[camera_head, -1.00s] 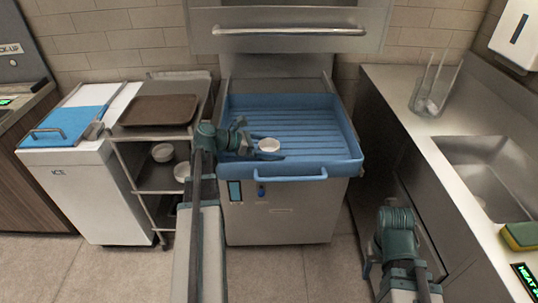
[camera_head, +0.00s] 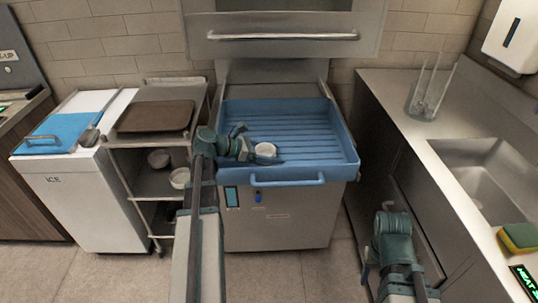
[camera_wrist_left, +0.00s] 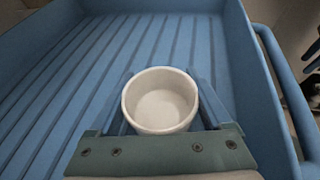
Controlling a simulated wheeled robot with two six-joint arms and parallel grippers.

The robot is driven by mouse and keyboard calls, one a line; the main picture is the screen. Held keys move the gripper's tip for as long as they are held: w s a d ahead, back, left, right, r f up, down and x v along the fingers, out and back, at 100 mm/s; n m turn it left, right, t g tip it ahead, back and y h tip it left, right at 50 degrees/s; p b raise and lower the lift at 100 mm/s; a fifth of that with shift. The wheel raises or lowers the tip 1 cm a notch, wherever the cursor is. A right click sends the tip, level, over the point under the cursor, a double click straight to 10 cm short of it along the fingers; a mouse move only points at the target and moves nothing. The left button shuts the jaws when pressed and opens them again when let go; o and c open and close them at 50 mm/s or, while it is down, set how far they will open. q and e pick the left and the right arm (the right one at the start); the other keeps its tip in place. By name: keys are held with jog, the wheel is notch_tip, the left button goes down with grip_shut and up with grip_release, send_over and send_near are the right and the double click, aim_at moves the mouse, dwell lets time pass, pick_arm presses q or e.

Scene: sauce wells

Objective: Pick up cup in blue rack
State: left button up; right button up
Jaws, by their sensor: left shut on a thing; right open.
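A small round white cup (camera_head: 265,149) is inside the blue rack (camera_head: 344,166), near its front left. In the left wrist view the cup (camera_wrist_left: 160,101) is empty, with its mouth facing the camera and one finger along each side. My left gripper (camera_head: 262,158) is shut on the cup. I cannot tell whether the cup's base touches the rack floor. My right gripper (camera_head: 385,238) is low at the right, away from the rack and empty; its fingertips are mostly hidden.
A steel cart with a brown tray (camera_head: 155,116) and white bowls (camera_head: 180,178) stands left of the rack. The white ice bin (camera_head: 85,190) is further left. A sink counter (camera_head: 390,90) with a clear container (camera_head: 428,95) and a sponge (camera_head: 519,237) is at the right. The rack's rear is clear.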

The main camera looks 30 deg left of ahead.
notch_tip(320, 180, up, 10)
jog(key=p, duration=1)
